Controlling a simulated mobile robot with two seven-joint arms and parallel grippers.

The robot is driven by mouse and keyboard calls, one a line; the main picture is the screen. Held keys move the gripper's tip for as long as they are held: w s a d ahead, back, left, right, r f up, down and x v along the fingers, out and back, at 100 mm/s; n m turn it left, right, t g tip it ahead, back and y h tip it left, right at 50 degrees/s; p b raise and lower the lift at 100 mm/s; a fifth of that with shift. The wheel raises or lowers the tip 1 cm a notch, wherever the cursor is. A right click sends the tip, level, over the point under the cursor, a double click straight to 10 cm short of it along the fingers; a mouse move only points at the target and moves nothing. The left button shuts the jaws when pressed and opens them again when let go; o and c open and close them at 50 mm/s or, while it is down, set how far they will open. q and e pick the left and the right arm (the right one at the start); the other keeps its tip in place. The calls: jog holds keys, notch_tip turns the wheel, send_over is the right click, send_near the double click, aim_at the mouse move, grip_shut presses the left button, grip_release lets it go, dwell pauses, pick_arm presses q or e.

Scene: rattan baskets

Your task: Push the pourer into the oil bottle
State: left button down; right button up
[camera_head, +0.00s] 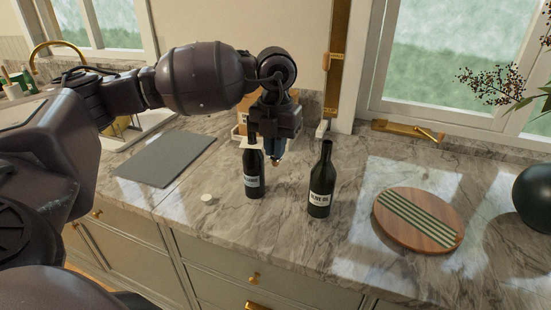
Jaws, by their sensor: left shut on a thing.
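A dark olive oil bottle (321,180) with a white label stands upright on the marble counter. My left gripper (276,157) points down, beside and behind the second bottle's neck, to the left of the oil bottle. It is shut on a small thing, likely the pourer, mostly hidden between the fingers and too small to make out. My right gripper is out of view.
A small pale round piece (207,198) lies on the counter left of the bottles. A grey board (167,159) lies further left, and a round striped wooden board (419,219) lies to the right. A dark round vase (535,198) stands at the right edge. A wooden holder is behind my gripper.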

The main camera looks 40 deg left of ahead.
pick_arm(q)
jog(key=shift+r, duration=0.1)
dwell(0.3)
jog(key=shift+d+f+m, duration=0.25)
jog(key=shift+f+m, duration=0.1)
jog(key=shift+m, duration=0.45)
jog(key=s+d+f+n, duration=0.1)
jog(key=d+f+n, duration=0.4)
jog(key=n, duration=1.2)
jog(key=s+d+f+n, duration=0.2)
jog(key=d+f+n, duration=0.3)
jog(key=n, duration=1.3)
notch_tip(320, 180, down, 3)
jog(key=shift+d+f, duration=0.2)
jog(key=shift+d, duration=0.2)
jog(key=shift+s, duration=0.1)
